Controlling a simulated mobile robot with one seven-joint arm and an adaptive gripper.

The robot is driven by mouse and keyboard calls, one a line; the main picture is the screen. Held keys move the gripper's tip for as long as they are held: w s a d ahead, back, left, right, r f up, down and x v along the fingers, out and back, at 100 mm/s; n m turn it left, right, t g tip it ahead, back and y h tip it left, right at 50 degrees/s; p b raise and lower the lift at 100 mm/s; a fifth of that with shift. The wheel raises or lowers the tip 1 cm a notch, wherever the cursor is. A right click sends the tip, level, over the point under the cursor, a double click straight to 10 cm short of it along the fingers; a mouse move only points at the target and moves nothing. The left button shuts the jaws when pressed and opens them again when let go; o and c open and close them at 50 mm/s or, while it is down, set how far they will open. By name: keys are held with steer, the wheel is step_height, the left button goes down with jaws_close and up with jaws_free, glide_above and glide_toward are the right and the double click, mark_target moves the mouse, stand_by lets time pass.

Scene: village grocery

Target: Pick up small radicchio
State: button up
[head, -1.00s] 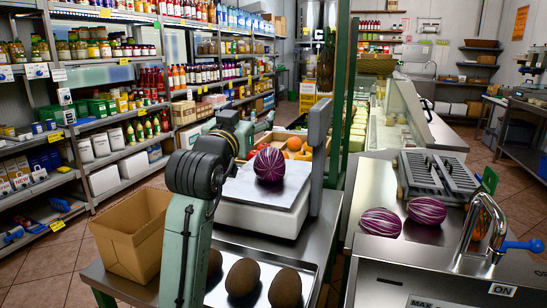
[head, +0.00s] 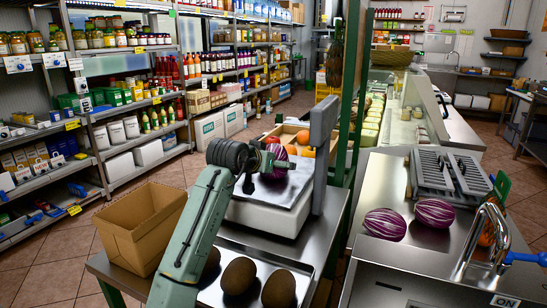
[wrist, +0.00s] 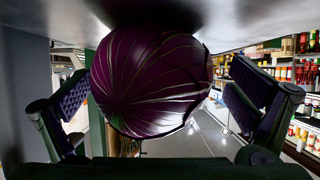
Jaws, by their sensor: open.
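A purple radicchio with pale veins (head: 279,152) sits on the steel plate of the scale (head: 266,207), partly hidden by my gripper (head: 272,168) in the head view. In the wrist view the radicchio (wrist: 150,85) fills the middle, between my two spread fingers. Gaps show between it and the dark finger pads on both sides, so my gripper is open and around it, not closed on it. Two more striped radicchios lie on the right counter, one at the left (head: 384,223) and one at the right (head: 435,212); which is smallest I cannot tell.
The scale's upright grey panel (head: 319,135) stands close to the right of my gripper. A cardboard box (head: 140,228) is at the left, and several brown round items lie on a tray (head: 215,290) in front. A crate with orange produce (head: 303,138) is behind.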

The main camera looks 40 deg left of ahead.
steer(key=shift+x, duration=0.85)
steer(key=shift+c, duration=0.2)
steer(key=shift+d+r, duration=0.1)
steer(key=c, duration=1.6)
